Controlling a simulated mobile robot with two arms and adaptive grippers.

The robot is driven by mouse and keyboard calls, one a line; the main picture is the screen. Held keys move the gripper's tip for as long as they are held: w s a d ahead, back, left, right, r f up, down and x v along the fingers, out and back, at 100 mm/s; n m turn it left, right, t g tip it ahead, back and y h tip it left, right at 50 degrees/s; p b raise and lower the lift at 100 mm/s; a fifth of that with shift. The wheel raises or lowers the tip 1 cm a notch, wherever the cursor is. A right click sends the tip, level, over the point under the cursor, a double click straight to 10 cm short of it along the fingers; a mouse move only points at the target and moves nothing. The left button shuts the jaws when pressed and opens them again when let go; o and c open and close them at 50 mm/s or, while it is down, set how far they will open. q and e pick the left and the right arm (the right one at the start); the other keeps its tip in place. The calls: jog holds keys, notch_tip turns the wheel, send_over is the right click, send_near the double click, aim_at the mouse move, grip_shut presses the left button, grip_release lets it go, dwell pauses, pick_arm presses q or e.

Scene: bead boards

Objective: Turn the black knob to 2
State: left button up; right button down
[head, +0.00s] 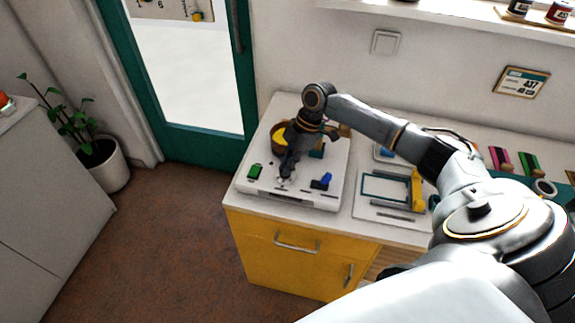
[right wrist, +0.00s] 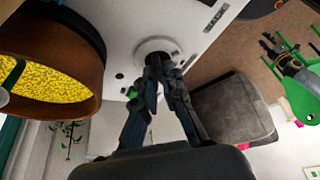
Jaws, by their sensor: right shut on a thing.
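A white panel (head: 300,196) with knobs lies on the counter in the head view. My right gripper (head: 288,167) reaches down onto its middle and hides most of the black knob there. In the right wrist view the fingers of my right gripper (right wrist: 160,72) close around the black knob (right wrist: 154,57), which stands on a round pale dial (right wrist: 151,46). A green knob (head: 255,171) is to the left and a blue knob (head: 322,181) to the right on the panel. I cannot read the dial's numbers or the black knob's setting. My left gripper is not in view.
A brown pot with yellow contents (head: 279,136) stands close behind the gripper and shows large in the right wrist view (right wrist: 50,83). A tray with a yellow-handled tool (head: 417,188) lies to the right. The counter's front drops to yellow drawers (head: 262,250).

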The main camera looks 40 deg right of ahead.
jog(key=c, duration=1.5)
grip_release()
jog(key=shift+o, duration=0.2)
jog(key=shift+d+r, duration=0.1)
jog(key=shift+r, duration=0.05)
jog(key=v, duration=1.1)
jog(key=shift+r, duration=0.4)
